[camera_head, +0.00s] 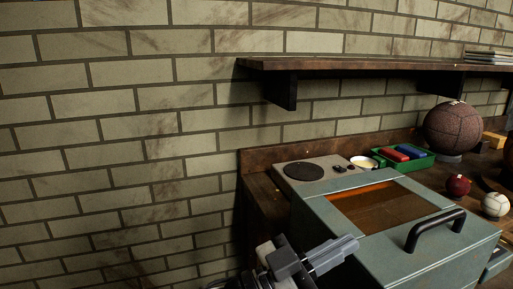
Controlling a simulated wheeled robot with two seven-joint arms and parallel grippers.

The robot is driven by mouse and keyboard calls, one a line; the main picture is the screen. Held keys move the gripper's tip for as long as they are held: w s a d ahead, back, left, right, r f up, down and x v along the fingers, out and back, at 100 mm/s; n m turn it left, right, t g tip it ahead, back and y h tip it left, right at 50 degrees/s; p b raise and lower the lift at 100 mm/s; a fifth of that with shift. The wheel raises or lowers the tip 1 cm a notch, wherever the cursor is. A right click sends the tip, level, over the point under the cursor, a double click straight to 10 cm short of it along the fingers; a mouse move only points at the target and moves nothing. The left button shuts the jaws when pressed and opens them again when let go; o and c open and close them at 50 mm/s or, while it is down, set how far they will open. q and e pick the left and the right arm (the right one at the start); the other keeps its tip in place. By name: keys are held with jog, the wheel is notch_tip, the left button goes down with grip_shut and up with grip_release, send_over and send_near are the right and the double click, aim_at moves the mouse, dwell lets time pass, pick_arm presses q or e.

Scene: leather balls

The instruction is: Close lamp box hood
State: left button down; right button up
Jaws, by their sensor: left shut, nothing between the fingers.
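The lamp box (428,272) is a teal-grey metal case on the bench at the lower right. Its hood (322,188) has an amber window (385,207) and a black bar handle (436,230) near the front edge. The hood looks lowered over the box, but its front seam is cut off by the frame, so I cannot tell whether it is fully closed. My left gripper (345,249) is at the bottom centre, in front of the box's left side, shut and empty, left of the handle. Whether it touches the box is unclear. My right gripper is out of view.
A hot plate (318,168) and a green tray (405,158) with red and blue items stand behind the box. A large brown ball (453,128), a small red ball (458,186) and a white ball (495,205) are at right. A wooden shelf (370,65) hangs above.

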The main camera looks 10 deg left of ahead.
pick_arm(q)
jog(key=shift+f, duration=0.3)
notch_tip(320, 180, up, 5)
jog(key=p, duration=0.5)
jog(key=b+v, duration=0.3)
jog(key=v, duration=0.7)
jog(key=shift+f, duration=0.3)
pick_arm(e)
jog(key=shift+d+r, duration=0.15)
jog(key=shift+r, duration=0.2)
